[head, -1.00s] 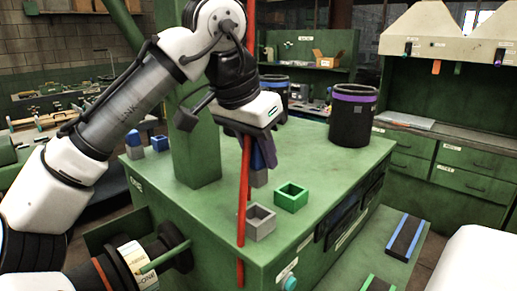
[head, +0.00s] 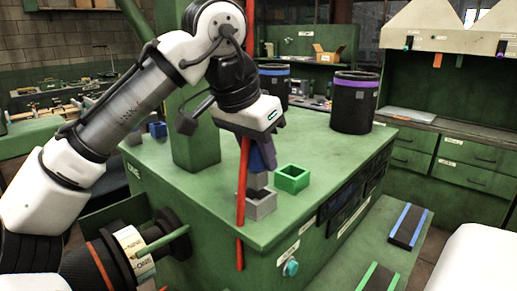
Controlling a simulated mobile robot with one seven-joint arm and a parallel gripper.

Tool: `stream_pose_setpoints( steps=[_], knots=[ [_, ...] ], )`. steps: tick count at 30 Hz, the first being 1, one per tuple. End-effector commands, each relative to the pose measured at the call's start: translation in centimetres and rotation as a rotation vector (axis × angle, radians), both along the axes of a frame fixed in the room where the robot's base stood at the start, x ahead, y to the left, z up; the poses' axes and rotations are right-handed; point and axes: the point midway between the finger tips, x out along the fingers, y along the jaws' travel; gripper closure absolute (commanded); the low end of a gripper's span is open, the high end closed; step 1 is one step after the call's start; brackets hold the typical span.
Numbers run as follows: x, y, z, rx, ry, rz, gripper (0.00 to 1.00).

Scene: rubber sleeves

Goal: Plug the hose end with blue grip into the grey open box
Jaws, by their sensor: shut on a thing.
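My gripper (head: 262,150) points down over the green bench top and is shut on the hose end with blue grip (head: 258,166). The fingers hide part of the grip. The hose end's dark lower part (head: 258,181) is right at the grey open box (head: 260,206), overlapping its rear rim in the head view. I cannot tell whether the tip is inside the box or just above or behind it. The hose itself is not clearly visible.
A green open box (head: 291,180) stands just right of the grey one. A thin red rod (head: 241,215) runs upright close by, left of the grey box. A green post (head: 195,145) rises to the left. A black bin (head: 353,105) stands at the back right.

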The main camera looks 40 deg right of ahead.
Motion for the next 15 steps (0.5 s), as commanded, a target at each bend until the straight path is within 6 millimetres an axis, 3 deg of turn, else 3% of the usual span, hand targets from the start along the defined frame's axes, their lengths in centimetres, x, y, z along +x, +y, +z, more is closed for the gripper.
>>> stream_pose_setpoints(
  steps=[15],
  knots=[
    [0.0, 0.0, -2.8, 0.0, 0.001, -0.001, 0.94]
  ],
)
